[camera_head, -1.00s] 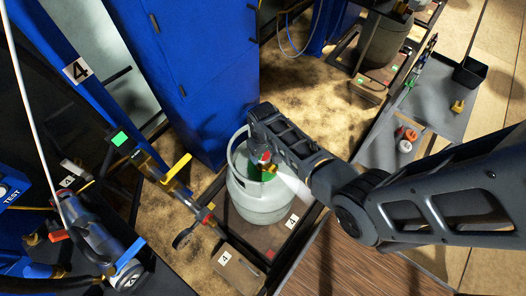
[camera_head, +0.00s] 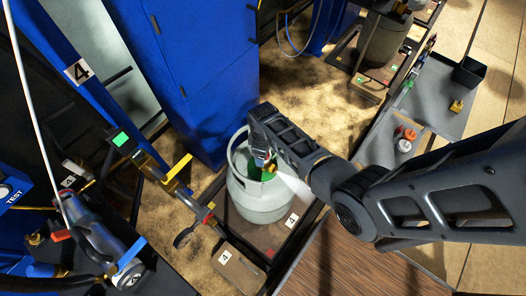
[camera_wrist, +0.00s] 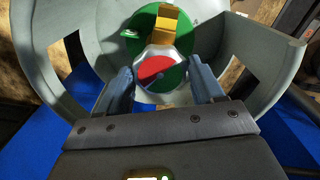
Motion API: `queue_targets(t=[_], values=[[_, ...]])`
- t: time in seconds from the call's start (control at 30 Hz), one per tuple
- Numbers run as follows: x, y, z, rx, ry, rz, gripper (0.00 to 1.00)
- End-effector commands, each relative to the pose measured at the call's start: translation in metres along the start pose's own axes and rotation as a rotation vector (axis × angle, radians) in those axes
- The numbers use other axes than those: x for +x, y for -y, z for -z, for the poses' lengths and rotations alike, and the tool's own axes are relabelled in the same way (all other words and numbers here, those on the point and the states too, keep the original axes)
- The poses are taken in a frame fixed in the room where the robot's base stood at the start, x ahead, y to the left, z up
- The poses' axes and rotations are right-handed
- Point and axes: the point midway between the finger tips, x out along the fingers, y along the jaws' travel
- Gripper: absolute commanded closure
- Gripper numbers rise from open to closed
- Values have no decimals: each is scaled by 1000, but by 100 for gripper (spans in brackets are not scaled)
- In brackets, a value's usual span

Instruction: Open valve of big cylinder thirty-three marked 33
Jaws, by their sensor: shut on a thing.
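The big grey-white cylinder (camera_head: 262,208) stands upright on a low platform, with a collar around its green top. In the wrist view its collar (camera_wrist: 245,55) surrounds the valve. The round valve knob (camera_wrist: 161,73) has a red sector and green sectors. A brass fitting (camera_wrist: 167,27) sits beyond it on the green top. My gripper (camera_wrist: 162,84) is shut on the knob, one blue-grey finger at each side. In the head view my gripper (camera_head: 261,162) reaches into the collar from above. I cannot read a 33 on the cylinder; a nearby label (camera_head: 291,220) reads 4.
A tall blue cabinet (camera_head: 205,75) stands behind the cylinder. A bench with a hose and gauge-like device (camera_head: 90,235) is at left. A grey tray table (camera_head: 437,95) with small items is at right. Another cylinder (camera_head: 383,40) stands farther back.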

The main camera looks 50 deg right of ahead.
Motion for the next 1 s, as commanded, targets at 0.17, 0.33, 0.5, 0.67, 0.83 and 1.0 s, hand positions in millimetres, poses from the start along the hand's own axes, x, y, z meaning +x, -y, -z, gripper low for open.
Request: queue_targets(t=[0.17,0.33,0.5,0.67,0.83,1.0], values=[[1,0,-1,-12,2,1,64],[1,0,-1,-11,2,1,64],[1,0,-1,-10,2,1,29],[0,0,-1,-10,1,1,13],[0,0,0,-10,1,0,8],[-2,0,0,-10,0,0,8]])
